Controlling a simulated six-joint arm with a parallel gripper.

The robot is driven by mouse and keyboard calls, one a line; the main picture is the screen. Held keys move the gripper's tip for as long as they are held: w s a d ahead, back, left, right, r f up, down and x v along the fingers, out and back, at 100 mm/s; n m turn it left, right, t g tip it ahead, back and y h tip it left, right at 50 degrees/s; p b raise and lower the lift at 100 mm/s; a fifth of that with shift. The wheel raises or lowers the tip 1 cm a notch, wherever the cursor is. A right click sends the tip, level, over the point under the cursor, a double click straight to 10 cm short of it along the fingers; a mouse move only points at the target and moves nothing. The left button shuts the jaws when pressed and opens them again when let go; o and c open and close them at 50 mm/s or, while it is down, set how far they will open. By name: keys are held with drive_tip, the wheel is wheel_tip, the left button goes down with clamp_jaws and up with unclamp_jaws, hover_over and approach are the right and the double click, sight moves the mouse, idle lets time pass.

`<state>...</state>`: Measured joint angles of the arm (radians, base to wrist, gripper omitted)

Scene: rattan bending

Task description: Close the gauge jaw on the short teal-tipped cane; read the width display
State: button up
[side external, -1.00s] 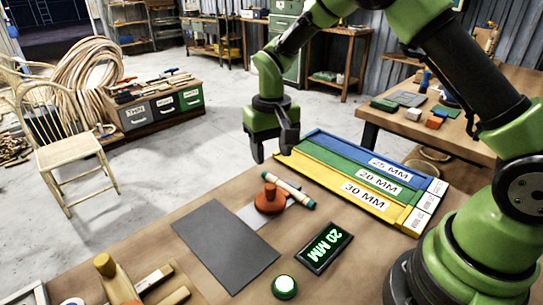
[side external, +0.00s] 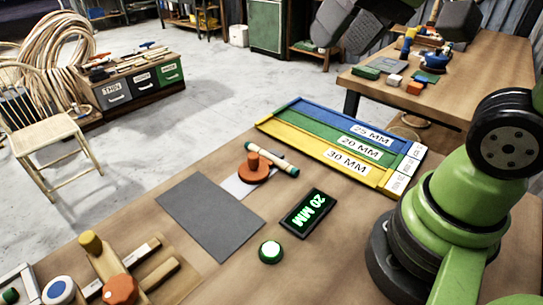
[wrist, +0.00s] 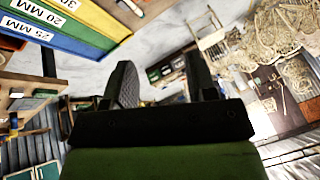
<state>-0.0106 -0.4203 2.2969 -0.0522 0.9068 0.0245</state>
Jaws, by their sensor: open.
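The short teal-tipped cane (side external: 270,157) lies on the bench across the orange gauge (side external: 252,173), touching its round knob as far as I can tell. A pale plate (side external: 236,187) is under the gauge. The width display (side external: 309,213) is lit and reads 20 MM in green. My gripper (wrist: 160,78) is open and empty in the wrist view, its two dark fingers apart. Dark parts of my arm's end show at the top edge of the side view, well away from the cane.
A sorting tray (side external: 263,122) has blue, green and yellow lanes marked 25, 20 and 30 MM. A lit green button (side external: 270,251) and a grey mat (side external: 210,217) are on the bench. Wooden tools (side external: 105,265) lie at front left. A second table (side external: 490,62) stands behind.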

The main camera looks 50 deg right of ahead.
drive_tip(key=shift+t, duration=0.8)
drive_tip(key=s, duration=0.5)
drive_tip(key=shift+s+a+f, duration=0.1)
drive_tip(key=shift+s+a, duration=0.05)
